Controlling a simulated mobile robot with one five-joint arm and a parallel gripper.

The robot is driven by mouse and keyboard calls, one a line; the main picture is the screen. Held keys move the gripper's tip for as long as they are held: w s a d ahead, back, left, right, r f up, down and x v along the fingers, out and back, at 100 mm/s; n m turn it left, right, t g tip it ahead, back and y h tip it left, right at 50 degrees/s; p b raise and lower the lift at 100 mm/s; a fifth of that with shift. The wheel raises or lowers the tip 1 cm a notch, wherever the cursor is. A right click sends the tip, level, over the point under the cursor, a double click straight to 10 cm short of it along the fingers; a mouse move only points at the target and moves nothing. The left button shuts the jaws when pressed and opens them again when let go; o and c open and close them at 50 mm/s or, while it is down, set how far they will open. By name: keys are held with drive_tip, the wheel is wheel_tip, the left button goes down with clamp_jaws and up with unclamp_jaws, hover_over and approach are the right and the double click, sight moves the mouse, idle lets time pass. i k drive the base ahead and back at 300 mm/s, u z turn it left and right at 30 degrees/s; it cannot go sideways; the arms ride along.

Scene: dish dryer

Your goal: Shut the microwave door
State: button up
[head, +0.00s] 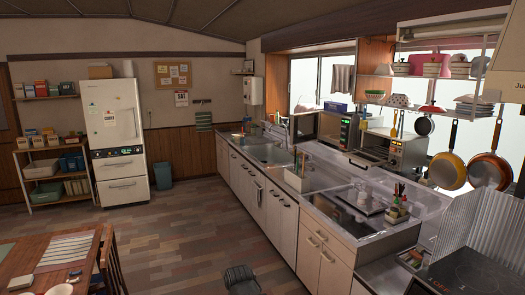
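My gripper (240,279) seems to be the dark grey shape at the bottom edge, low over the floor and far from the microwave. It is partly cut off by the picture edge. Its fingers do not show clearly, and I see nothing held in it.
A pale oven (407,152) stands right of the microwave. The long counter's cabinets (262,195) run along the right. A dining table (40,262) and wooden chair (108,255) stand at lower left. A fridge (117,140) is at the back. The middle floor (190,225) is clear.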

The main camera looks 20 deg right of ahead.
sight(305, 126)
drive_tip(key=i, duration=5.55)
drive_tip(key=u, duration=0.05)
